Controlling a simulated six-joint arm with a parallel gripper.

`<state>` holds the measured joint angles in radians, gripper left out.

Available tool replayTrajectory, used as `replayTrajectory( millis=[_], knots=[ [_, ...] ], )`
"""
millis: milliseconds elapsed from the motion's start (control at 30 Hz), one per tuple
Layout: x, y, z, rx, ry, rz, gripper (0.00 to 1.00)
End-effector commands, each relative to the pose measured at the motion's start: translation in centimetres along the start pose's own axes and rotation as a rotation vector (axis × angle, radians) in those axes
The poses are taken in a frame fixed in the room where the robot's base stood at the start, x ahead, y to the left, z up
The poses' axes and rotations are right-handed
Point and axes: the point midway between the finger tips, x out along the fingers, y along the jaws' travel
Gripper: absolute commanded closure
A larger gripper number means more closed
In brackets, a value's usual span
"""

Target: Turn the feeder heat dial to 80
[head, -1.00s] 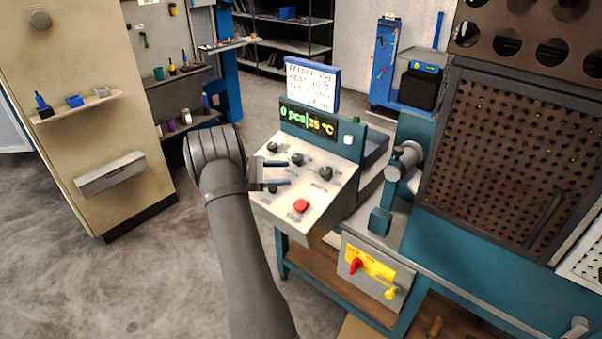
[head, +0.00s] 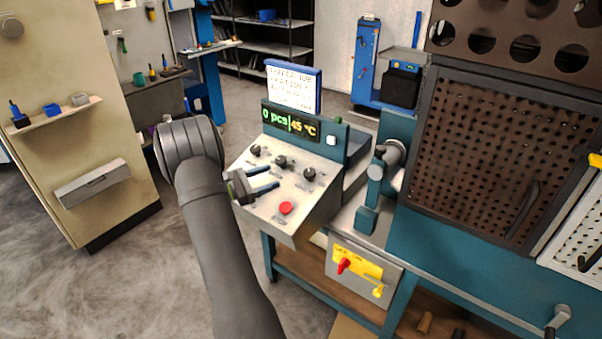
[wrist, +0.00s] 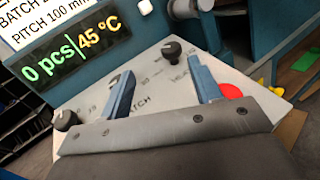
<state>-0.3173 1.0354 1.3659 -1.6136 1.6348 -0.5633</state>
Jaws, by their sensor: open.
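The feeder's sloped panel (head: 262,214) carries several black dials. The right dial of the upper row (head: 309,174) has a label starting "HEA" below it in the wrist view, where the dial (wrist: 172,48) shows beyond the fingertips. Its pointer setting is too small to read. The display (head: 291,122) reads 0 pcs and 45 °C, also in the wrist view (wrist: 70,48). My gripper (head: 278,177) is open and empty over the panel, left of that dial and apart from it. In the wrist view its left finger partly hides the middle dial.
A left dial (head: 255,150) and a red button (head: 286,208) are close to the gripper. A white button (head: 331,140) sits beside the display. A sign (head: 293,88) stands above it. A teal lever fixture (head: 375,185) stands right of the panel.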

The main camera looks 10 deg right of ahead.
Motion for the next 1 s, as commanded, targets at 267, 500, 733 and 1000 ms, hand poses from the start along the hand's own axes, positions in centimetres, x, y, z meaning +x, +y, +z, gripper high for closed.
replayTrajectory(
  millis=[267, 500, 733, 1000],
  knots=[
    [0.1, -5.7, 0.5, -0.094, 0.043, 0.334, 0.42],
    [-0.8, -9.1, 0.1, -0.149, 0.11, 0.48, 0.42],
    [0.3, -8.9, -0.3, -0.155, 0.121, 0.496, 0.42],
    [5.2, -6.4, -1.1, -0.155, 0.12, 0.492, 0.42]
  ],
)
